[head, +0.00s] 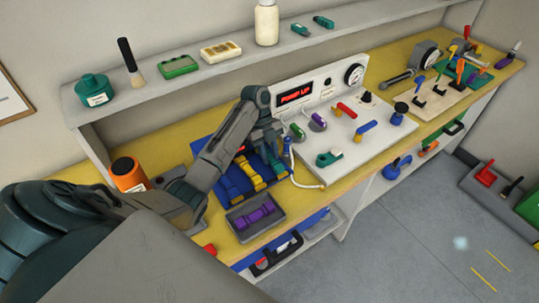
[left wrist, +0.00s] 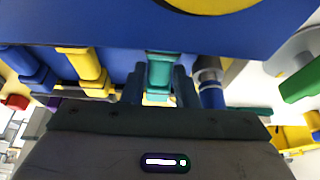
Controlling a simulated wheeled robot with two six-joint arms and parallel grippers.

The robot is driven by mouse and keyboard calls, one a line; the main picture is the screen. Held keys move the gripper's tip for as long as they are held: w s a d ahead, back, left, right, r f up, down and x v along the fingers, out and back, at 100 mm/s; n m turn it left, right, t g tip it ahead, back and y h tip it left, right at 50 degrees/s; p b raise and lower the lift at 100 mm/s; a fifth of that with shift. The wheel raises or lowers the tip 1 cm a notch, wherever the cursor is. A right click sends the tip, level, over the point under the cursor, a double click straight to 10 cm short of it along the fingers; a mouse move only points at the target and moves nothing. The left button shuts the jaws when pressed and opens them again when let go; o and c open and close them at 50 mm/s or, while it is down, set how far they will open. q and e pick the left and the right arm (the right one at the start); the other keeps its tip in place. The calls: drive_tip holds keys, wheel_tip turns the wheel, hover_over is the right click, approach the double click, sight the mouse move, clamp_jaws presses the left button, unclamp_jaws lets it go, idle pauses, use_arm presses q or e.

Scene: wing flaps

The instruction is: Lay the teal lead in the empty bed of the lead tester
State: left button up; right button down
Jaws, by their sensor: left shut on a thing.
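My left gripper (head: 270,142) is over the far right part of a blue rack (head: 205,150). In the left wrist view, its two dark fingers (left wrist: 160,88) are shut on the teal lead (left wrist: 160,70). A blue lead (head: 229,188) and a yellow lead (head: 249,172) lie side by side on the rack. A grey tray (head: 280,221) in front holds a purple lead (head: 254,216). I cannot tell for certain which fixture is the lead tester or see its empty bed. My right gripper is out of view.
A white panel (head: 340,95) with a red display, gauge and coloured levers stands right of my gripper. A white cable loops beside the rack. An orange jar (head: 130,176) stands near my arm. A shelf (head: 235,57) with bottles runs behind.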

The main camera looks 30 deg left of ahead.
use_arm(q)
drive_tip(key=shift+f, duration=0.1)
drive_tip(key=o, duration=1)
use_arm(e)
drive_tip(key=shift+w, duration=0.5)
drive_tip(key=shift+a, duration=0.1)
use_arm(q)
drive_tip(key=shift+a+r, duration=0.1)
drive_tip(key=shift+r, duration=0.25)
drive_tip(key=p+v, duration=0.8)
drive_tip(key=v, duration=0.3)
drive_tip(key=shift+a+r, duration=0.1)
drive_tip(key=shift+r, duration=0.15)
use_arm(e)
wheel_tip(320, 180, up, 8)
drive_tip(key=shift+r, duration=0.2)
